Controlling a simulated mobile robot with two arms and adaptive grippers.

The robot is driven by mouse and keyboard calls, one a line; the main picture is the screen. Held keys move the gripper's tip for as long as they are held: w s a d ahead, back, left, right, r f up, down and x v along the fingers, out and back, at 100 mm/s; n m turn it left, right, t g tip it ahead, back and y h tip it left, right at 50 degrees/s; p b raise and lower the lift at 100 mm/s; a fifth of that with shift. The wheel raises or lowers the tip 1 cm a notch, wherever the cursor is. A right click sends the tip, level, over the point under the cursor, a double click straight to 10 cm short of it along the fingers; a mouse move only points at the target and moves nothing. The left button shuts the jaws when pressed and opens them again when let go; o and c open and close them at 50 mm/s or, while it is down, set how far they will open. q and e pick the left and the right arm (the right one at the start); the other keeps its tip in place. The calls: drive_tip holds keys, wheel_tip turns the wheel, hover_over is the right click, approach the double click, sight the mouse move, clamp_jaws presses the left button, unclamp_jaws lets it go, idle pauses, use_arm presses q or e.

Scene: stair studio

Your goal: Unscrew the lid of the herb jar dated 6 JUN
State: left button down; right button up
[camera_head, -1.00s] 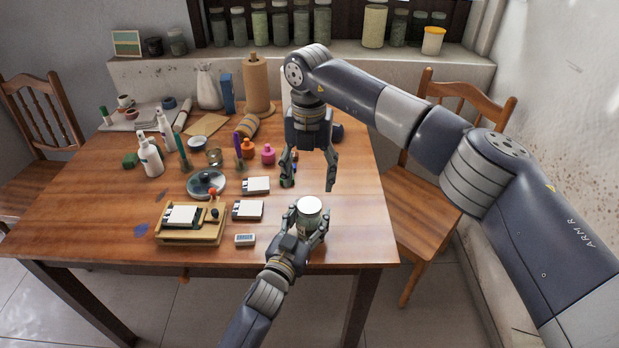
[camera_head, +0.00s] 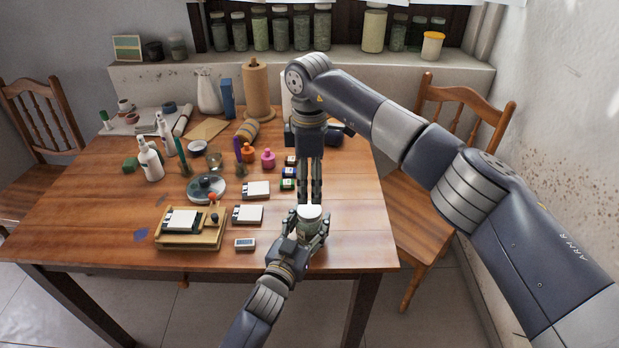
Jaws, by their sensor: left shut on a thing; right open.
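A glass jar (camera_head: 309,232) with a white lid (camera_head: 310,214) stands upright near the front right of the table. Its date is too small to read. My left gripper (camera_head: 313,238) is shut around the jar's body from the front. My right gripper (camera_head: 309,198) points straight down directly above the lid. It is open, and its fingers look close together from this side. Its tips are at or just behind the lid's edge; I cannot tell whether they touch it.
White card stacks (camera_head: 248,215), a wooden tray (camera_head: 190,241) and a small digital device (camera_head: 244,244) lie to the left. The table's right side (camera_head: 362,215) is clear. Several jars line the back ledge.

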sight(309, 209)
wheel_tip(309, 209, down, 8)
drive_tip(key=shift+r, duration=0.2)
drive_tip(key=c, duration=1.1)
